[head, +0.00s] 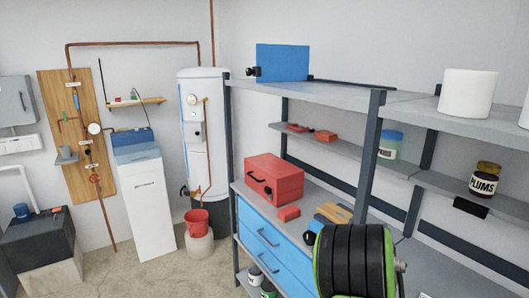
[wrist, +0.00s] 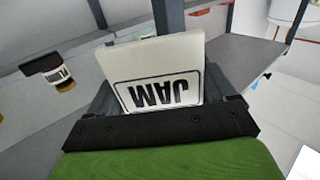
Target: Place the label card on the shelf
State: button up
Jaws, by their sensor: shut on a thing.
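The label card (wrist: 152,62) is a pale card with a dark border and the word JAM, which reads upside down in the wrist view. My gripper (wrist: 158,92) is shut on it, with a dark finger at each side of the card. The grey shelf (head: 408,168) on the right in the head view bears jars. The head view shows neither card nor fingers; my green and black arm part fills the lower middle there.
A PLUMS jar (head: 485,180) stands on the shelf with a black block (head: 470,207) in front. A teal-lidded jar (head: 389,146) stands further left, with bare shelf between. A dark post (head: 368,150) rises beside it. A red toolbox (head: 274,180) sits lower left.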

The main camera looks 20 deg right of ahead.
jog(key=w+a+f+n+t+y, duration=0.2)
jog(key=w+a+y, duration=0.15)
jog(key=a, duration=0.45)
jog(key=w+a+f+n+t+y, duration=0.25)
jog(key=w+a, duration=0.25)
jog(key=a, duration=0.3)
jog(key=a+f+n+y, duration=0.2)
jog(key=a+y, duration=0.1)
jog(key=a, duration=0.7)
jog(key=a+f+n+y, duration=0.2)
jog(key=a+y, duration=0.1)
jog(key=a, duration=0.7)
jog(key=shift+w+t+y, duration=0.35)
jog(key=shift+y, duration=0.05)
jog(key=shift+f, duration=0.15)
